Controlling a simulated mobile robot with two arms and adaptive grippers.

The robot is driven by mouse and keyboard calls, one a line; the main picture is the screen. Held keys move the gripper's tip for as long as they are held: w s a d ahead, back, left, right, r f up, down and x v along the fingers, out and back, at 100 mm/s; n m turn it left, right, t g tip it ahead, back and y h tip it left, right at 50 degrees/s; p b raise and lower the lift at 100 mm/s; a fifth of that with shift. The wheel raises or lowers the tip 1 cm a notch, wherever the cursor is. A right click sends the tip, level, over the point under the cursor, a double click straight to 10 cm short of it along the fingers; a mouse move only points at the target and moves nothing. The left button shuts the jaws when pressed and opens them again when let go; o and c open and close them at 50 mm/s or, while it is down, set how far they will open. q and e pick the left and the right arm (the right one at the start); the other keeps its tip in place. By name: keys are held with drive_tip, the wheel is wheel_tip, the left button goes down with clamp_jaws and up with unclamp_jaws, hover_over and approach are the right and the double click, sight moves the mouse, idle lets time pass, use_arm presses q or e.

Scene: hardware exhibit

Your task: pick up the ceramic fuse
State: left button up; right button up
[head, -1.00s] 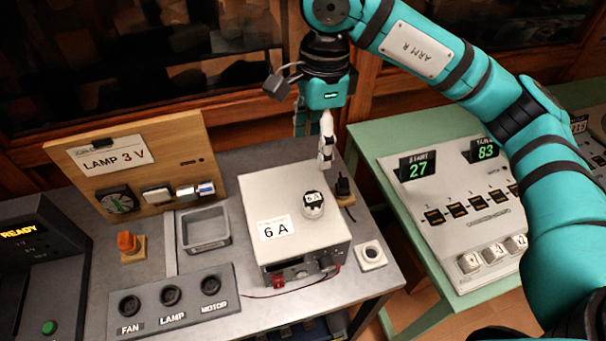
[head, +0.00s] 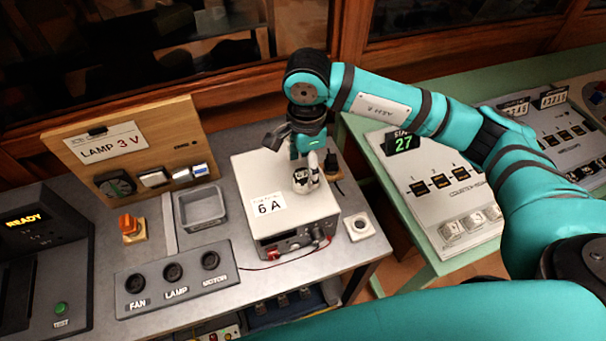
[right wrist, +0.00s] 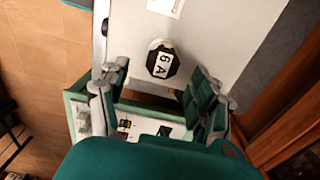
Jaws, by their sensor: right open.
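The ceramic fuse (head: 306,184) is a short white cylinder with a black end marked "6 A". It stands on top of the pale grey power box (head: 258,174), and my right gripper partly covers it in the head view. My right gripper (head: 304,172) points down right at the fuse. In the right wrist view the fuse (right wrist: 163,60) shows whole, ahead of and between the spread fingers of the gripper (right wrist: 160,82), with no finger visibly gripping it. My left gripper is not in view.
A grey tray (head: 205,221) and a socket panel (head: 168,290) lie left of the box. A wooden lamp board (head: 150,135) stands behind. A white ring-shaped socket (head: 358,226) sits at the right. A green table (head: 375,150) with a counter console is further right.

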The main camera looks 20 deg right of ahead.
sight(303, 174)
drive_tip(key=f, duration=0.1)
drive_tip(key=f+p, duration=0.1)
drive_tip(key=f, duration=0.1)
drive_tip(key=shift+a+f, duration=0.2)
drive_tip(key=shift+a, duration=0.15)
drive_tip(key=shift+f, duration=0.2)
drive_tip(key=c, duration=0.8)
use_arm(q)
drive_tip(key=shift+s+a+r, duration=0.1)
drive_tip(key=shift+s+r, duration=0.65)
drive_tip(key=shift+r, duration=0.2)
use_arm(e)
drive_tip(key=c, duration=0.4)
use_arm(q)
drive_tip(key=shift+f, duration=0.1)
use_arm(e)
drive_tip(key=shift+w, duration=0.1)
